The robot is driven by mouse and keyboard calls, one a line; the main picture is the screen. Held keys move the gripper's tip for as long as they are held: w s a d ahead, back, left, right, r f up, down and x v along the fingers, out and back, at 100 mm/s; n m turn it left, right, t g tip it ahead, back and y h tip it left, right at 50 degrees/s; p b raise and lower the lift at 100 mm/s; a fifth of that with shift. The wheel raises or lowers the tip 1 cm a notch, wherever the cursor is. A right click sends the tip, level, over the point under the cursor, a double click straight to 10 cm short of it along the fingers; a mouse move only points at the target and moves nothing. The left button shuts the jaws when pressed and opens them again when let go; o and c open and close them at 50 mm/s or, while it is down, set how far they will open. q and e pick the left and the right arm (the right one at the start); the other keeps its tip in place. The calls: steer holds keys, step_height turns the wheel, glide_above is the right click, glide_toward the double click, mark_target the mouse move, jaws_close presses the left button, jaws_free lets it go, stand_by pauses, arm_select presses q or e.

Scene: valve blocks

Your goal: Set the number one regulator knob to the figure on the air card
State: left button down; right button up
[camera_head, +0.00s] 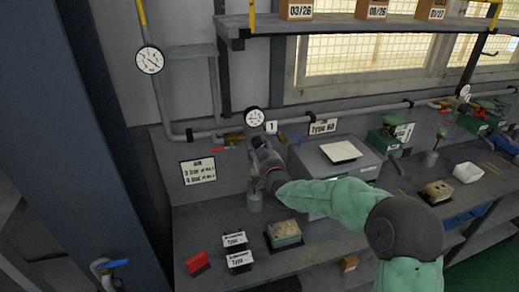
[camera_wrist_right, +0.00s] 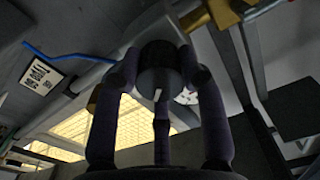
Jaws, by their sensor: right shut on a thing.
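My right gripper (camera_head: 257,145) reaches up to the number one regulator below its small round gauge (camera_head: 254,117) and the "1" plate (camera_head: 271,127). In the right wrist view the fingers of my right gripper (camera_wrist_right: 164,76) are closed around the dark round regulator knob (camera_wrist_right: 158,66), which has a white mark on its face. In the head view the gripper hides the knob. The air card (camera_head: 198,171) hangs on the wall panel to the left; its lines are too small to read surely. My left gripper is not in view.
A larger gauge (camera_head: 150,59) is on the pipe at upper left. A grey box (camera_head: 335,160) stands right of the regulator. Type cards (camera_head: 239,260), a red block (camera_head: 197,262) and a small block on a dark base (camera_head: 284,233) are on the bench below.

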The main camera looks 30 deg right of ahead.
steer(key=m+b, duration=1.2)
steer(key=b, duration=0.4)
steer(key=shift+f+m+b, duration=0.15)
steer(key=shift+m+b, duration=0.2)
steer(key=shift+m, duration=0.05)
steer(key=shift+m+b, duration=1.45)
steer(key=shift+m, duration=0.65)
steer(key=o, duration=1.1)
steer(key=shift+d, duration=0.1)
steer(key=shift+o, duration=0.2)
